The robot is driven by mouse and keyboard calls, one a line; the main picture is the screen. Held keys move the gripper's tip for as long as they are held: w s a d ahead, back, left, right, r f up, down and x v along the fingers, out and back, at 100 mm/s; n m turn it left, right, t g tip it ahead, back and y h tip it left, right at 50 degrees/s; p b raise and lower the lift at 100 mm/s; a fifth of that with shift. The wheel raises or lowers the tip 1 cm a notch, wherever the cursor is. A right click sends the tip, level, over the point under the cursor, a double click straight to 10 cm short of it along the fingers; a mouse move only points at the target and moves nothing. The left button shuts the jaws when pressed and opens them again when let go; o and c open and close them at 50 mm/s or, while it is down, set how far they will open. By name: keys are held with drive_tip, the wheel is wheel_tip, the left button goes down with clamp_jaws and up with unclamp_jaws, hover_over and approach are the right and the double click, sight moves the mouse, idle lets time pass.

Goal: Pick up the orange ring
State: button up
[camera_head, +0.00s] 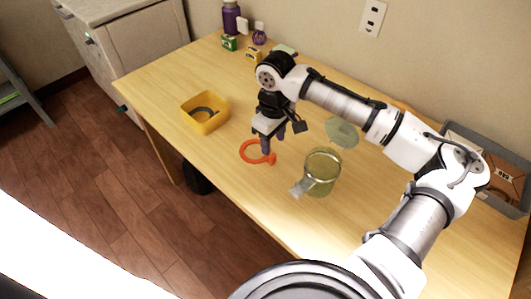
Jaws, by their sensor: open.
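The orange ring (243,153) lies flat on the wooden table (378,187), with a small knob-like part at its right side. My gripper (273,147) points down just above the ring's right part, with its fingers apart and nothing seen between them. The fingers hide a little of the ring's upper right edge. I cannot tell exactly how high the fingertips are above the table.
A glass jar (320,172) with a handle stands close to the right of the ring. A yellow bin (205,123) with a dark item is to the left. A pale green disc (342,132) lies behind the jar. Several small objects, including a purple bottle (231,18), stand at the back.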

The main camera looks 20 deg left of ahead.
sight(272, 155)
drive_tip(key=shift+w+a+f+p, duration=0.1)
drive_tip(key=shift+f+p, duration=0.35)
drive_tip(key=shift+f, duration=1.4)
drive_tip(key=shift+a+f+p, duration=0.1)
drive_tip(key=shift+f+p, duration=0.3)
drive_tip(key=shift+f, duration=1.45)
drive_tip(key=c, duration=1)
